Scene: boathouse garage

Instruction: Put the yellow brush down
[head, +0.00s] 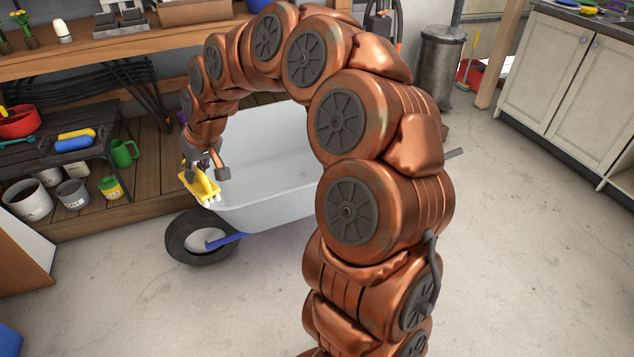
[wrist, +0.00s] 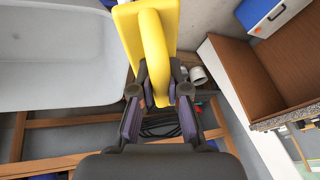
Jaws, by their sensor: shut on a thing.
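The yellow brush (head: 202,186) has a yellow block and handle, with pale bristles underneath in the head view. My gripper (head: 207,163) is shut on its handle and holds it in the air by the left rim of the wheelbarrow. In the wrist view the yellow brush (wrist: 154,45) reaches up from between the fingers of my gripper (wrist: 158,95). The brush touches no surface that I can make out.
A grey wheelbarrow (head: 270,155) with an empty-looking tray stands beside the gripper. A dark bench (head: 75,150) at the left holds a red bowl (head: 20,121) and brushes. Pots and a green watering can (head: 124,153) stand near it. The concrete floor in front is clear.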

